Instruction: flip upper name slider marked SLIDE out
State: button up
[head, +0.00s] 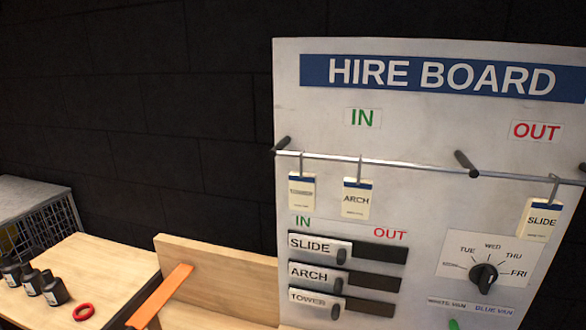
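The upper name slider marked SLIDE (315,245) is a white plate with a dark knob (341,256) at its right end. It sits at the left of its dark slot (380,252), under the green IN label (302,221). The bare slot runs right, under the red OUT label (390,235). The slot is on the white hire board (410,130). My gripper is not in view.
Sliders ARCH (313,273) and TOWER (312,298) sit left in the slots below. Tags, including one marked SLIDE (541,219), hang from a metal rail (400,164) above. A day dial (484,277) is right. A wooden bench (110,270) holds dark bottles (53,290) and a red ring (84,312).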

aim_at(342, 249)
jog(key=j+u, duration=0.15)
jog(key=u, duration=0.25)
jog(key=i+j+u, duration=0.1)
jog(key=u, duration=0.35)
jog(key=j+u, duration=0.2)
jog(key=u, duration=0.2)
jog(key=i+j+u, duration=0.1)
jog(key=u, duration=0.35)
jog(key=i, duration=0.05)
